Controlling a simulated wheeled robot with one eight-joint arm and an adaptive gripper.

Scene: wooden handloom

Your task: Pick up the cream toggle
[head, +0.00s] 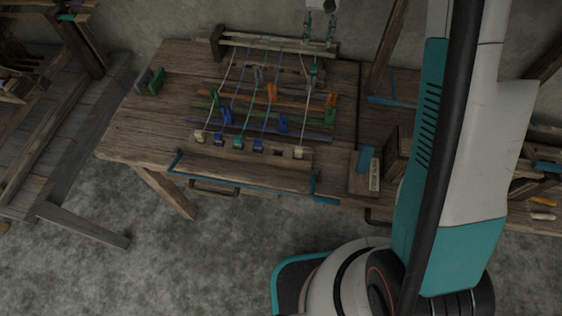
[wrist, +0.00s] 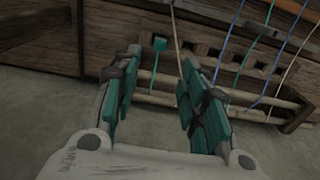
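Two cream toggles show in the head view, one at the left end (head: 200,136) and one at the right end (head: 298,153) of the loom's front row. Blue toggles (head: 219,139) and a teal toggle (head: 238,143) sit between them. Cords run back from the toggles to the rear beam (head: 285,43). My gripper (head: 320,32) is at the back right of the loom, far from both cream toggles. In the wrist view my gripper (wrist: 158,85) is open, with no object visibly held. A pale cord (wrist: 175,35) runs toward the right finger. No cream toggle is clear there.
Orange (head: 272,92), green (head: 330,114) and blue clips (head: 284,123) stand along the cords. A teal block (wrist: 159,43) is above the fingers in the wrist view. A blue rail (head: 250,186) edges the table front. Wooden boxes (head: 396,150) stand right.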

